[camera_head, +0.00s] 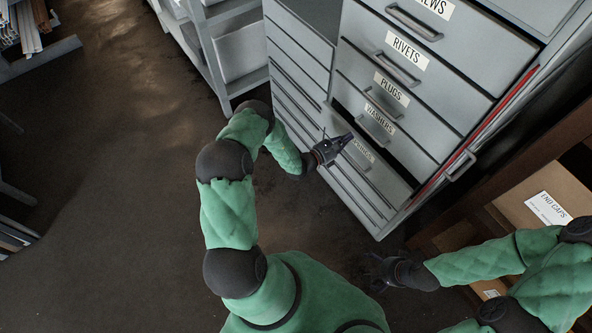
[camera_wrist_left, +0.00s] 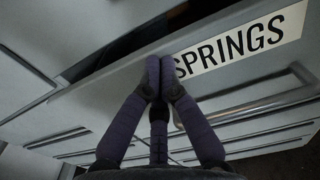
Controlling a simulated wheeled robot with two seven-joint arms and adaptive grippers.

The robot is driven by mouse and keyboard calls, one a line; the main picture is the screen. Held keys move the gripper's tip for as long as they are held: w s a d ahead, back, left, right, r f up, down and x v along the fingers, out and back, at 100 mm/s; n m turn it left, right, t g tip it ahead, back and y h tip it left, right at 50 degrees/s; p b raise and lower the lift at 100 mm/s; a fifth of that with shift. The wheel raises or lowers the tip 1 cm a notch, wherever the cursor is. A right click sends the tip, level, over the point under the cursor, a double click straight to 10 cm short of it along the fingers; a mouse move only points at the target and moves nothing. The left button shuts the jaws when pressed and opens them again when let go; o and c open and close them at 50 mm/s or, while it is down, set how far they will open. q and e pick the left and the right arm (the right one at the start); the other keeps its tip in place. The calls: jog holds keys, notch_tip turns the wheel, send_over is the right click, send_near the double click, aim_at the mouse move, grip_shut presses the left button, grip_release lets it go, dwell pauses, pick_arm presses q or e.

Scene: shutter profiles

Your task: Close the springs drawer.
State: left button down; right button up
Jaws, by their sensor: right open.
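The springs drawer (camera_head: 384,182) is a grey drawer below the washers drawer in the head view. A dark gap along its top edge shows it standing partly open. Its white SPRINGS label (camera_wrist_left: 245,40) is large in the left wrist view, its left end covered by my fingers. My left gripper (camera_head: 347,138) is at the drawer's front. Its fingers are together and empty in the left wrist view (camera_wrist_left: 160,65), with the tips at the front beside the label; whether they touch is hard to tell. My right gripper (camera_head: 383,270) is open and empty, low near the cabinet's bottom corner.
Above are the washers drawer (camera_head: 372,118), plugs drawer (camera_head: 378,83) and rivets drawer (camera_head: 445,85), all with bar handles. Brown shelving with an END CAPS box (camera_head: 540,195) stands at the right. A grey rack (camera_head: 215,50) is behind left. The floor (camera_head: 110,180) at left is clear.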

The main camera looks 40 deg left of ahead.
aim_at(355, 132)
pick_arm(q)
jog(key=x, duration=0.4)
jog(key=shift+w+b, duration=0.2)
jog(key=shift+b, duration=0.2)
jog(key=shift+w+d, duration=0.1)
jog(key=shift+w, duration=0.05)
jog(key=shift+r, duration=0.15)
pick_arm(e)
jog(key=shift+w+d+f, duration=0.1)
jog(key=shift+w+f, duration=0.25)
jog(key=shift+f, duration=0.2)
pick_arm(q)
jog(key=shift+w+r, duration=0.1)
jog(key=shift+a, duration=0.25)
jog(key=v, duration=0.5)
jog(key=shift+s+d+p, duration=0.2)
jog(key=shift+s+p, duration=0.1)
jog(key=shift+s, duration=0.2)
jog(key=p+v, duration=0.2)
jog(key=v, duration=0.6)
jog(key=shift+s+f, duration=0.15)
jog(key=shift+f, duration=0.05)
pick_arm(e)
jog(key=shift+s+d+r, duration=0.35)
jog(key=shift+s+r, duration=0.25)
jog(key=shift+r, duration=0.1)
jog(key=shift+s+d+r, duration=0.35)
jog(key=shift+s+r, duration=0.2)
jog(key=shift+r, duration=0.1)
